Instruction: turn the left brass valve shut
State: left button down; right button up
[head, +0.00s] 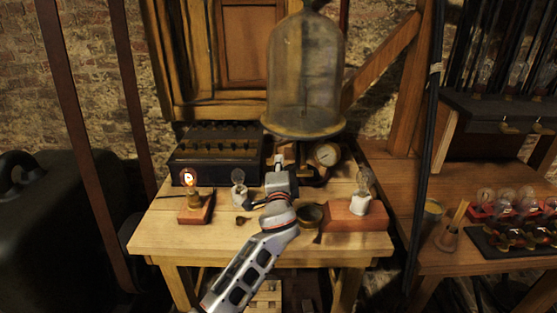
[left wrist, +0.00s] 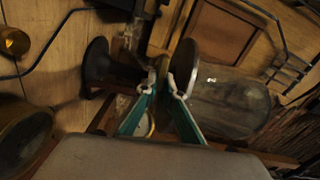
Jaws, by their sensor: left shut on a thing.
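The glass bell jar (head: 305,75) stands on a round dark plate at the back of the wooden table, with a dial gauge (head: 326,154) below it at the right. My left gripper (head: 280,158) reaches in below the left part of the plate. In the left wrist view its two teal fingers with pale tips (left wrist: 161,77) are close together beside the plate (left wrist: 183,66). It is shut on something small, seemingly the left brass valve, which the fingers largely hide. Its turn angle cannot be made out. My right gripper is not in view.
A dark box (head: 215,150) stands at the back left. A lit bulb on a wooden block (head: 195,212), a small bulb (head: 238,187), a brass dish (head: 310,215) and a bulb on a red-brown block (head: 358,213) surround my left arm. The table's front edge is clear.

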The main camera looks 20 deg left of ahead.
pick_arm(q)
jog(key=shift+f+m+p, duration=0.1)
jog(key=shift+m+p, duration=0.25)
jog(key=shift+m, duration=0.45)
jog(key=c, duration=2.2)
grip_release()
jog(key=v, duration=1.2)
